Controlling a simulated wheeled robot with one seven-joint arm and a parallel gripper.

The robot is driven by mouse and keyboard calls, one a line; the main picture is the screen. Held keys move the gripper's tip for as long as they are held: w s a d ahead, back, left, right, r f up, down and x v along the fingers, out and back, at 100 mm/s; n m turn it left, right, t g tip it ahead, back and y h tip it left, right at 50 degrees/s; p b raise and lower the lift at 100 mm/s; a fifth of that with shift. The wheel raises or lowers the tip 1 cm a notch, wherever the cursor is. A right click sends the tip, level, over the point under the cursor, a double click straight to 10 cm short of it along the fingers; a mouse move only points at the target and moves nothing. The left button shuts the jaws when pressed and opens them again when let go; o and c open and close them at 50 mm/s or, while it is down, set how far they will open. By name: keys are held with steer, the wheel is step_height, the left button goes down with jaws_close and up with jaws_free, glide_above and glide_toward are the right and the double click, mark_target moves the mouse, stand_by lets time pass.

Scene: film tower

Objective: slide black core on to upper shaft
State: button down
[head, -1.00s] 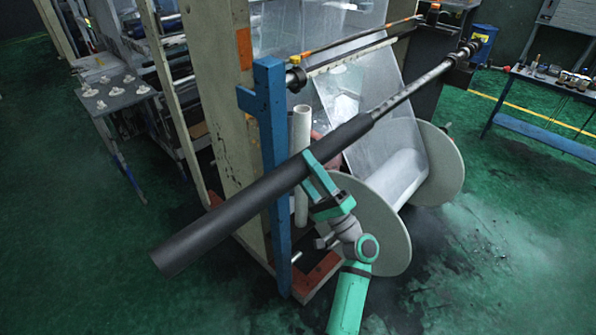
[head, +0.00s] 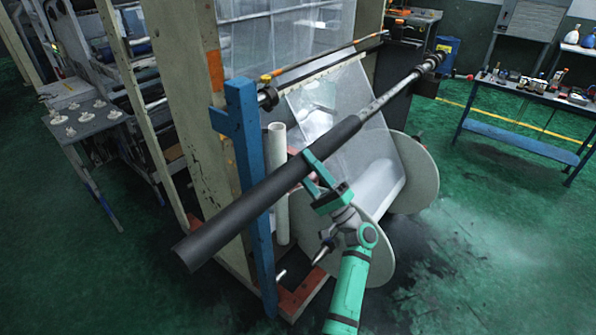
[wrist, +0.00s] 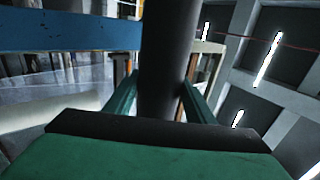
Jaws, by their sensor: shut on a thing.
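The black core (head: 250,207) is a long dark tube, tilted up to the right in the head view. Its upper right end is around the thin grey upper shaft (head: 392,91), whose bare part runs on to a dark fitting at the far end. My gripper (head: 314,171) is shut on the core, right of its middle. In the wrist view the core (wrist: 167,50) stands between the two green fingers (wrist: 160,102). The part of the shaft inside the core is hidden.
A blue post (head: 246,165) stands behind the core. A white tube (head: 278,190) stands beside it. Below the shaft is a film roll with large round flanges (head: 413,175). A bench with tools (head: 530,88) is at the right. The floor at front right is clear.

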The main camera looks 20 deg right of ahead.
mark_target(316, 156)
steer(key=shift+w+d, duration=0.8)
steer(key=shift+d, duration=0.3)
steer(key=shift+w+d, duration=0.8)
steer(key=shift+d, duration=0.25)
